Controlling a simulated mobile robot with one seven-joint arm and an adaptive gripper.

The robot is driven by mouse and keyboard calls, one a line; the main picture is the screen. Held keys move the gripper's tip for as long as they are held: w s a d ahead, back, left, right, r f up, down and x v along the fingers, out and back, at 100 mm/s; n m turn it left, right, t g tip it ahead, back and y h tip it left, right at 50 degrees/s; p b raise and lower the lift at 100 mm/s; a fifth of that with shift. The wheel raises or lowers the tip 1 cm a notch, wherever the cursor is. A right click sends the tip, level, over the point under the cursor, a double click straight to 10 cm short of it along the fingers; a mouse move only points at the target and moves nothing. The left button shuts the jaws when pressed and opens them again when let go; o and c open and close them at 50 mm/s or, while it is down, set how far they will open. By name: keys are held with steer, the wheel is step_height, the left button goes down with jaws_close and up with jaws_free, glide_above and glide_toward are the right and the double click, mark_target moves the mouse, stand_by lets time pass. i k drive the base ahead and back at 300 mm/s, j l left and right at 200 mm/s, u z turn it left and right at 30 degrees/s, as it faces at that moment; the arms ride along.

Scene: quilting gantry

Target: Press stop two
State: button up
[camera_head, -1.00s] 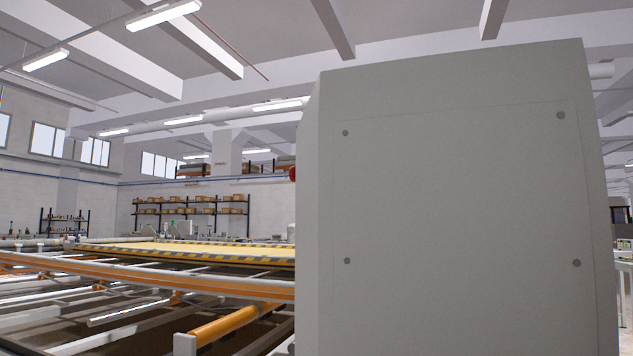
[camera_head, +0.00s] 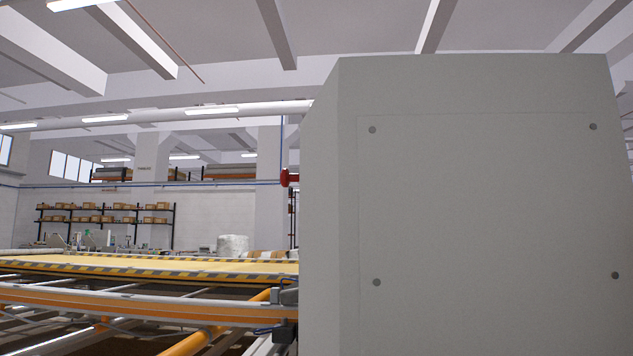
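A red button-like part (camera_head: 290,177) sticks out from the left side of a large grey cabinet (camera_head: 470,210) in the head view. It is small and partly hidden by the cabinet's edge. No label shows, so I cannot tell if it is stop two. My gripper is not in view.
The cabinet fills the right half of the view, close in front. To its left is the gantry table with an orange-edged rail (camera_head: 120,305) and a yellow surface (camera_head: 200,265). Shelves with boxes (camera_head: 105,215) stand at the back wall.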

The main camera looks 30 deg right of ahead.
mark_target(286, 177)
steer(key=i+j+z, duration=0.15)
steer(key=j+z, duration=0.2)
steer(key=i+j+z, duration=0.1)
steer(key=j+z, duration=0.55)
steer(key=i+j+z, duration=0.1)
steer(key=j+z, duration=0.25)
steer(key=j, duration=0.15)
steer(key=j+z, duration=0.3)
steer(key=j, duration=0.2)
steer(key=i, duration=0.05)
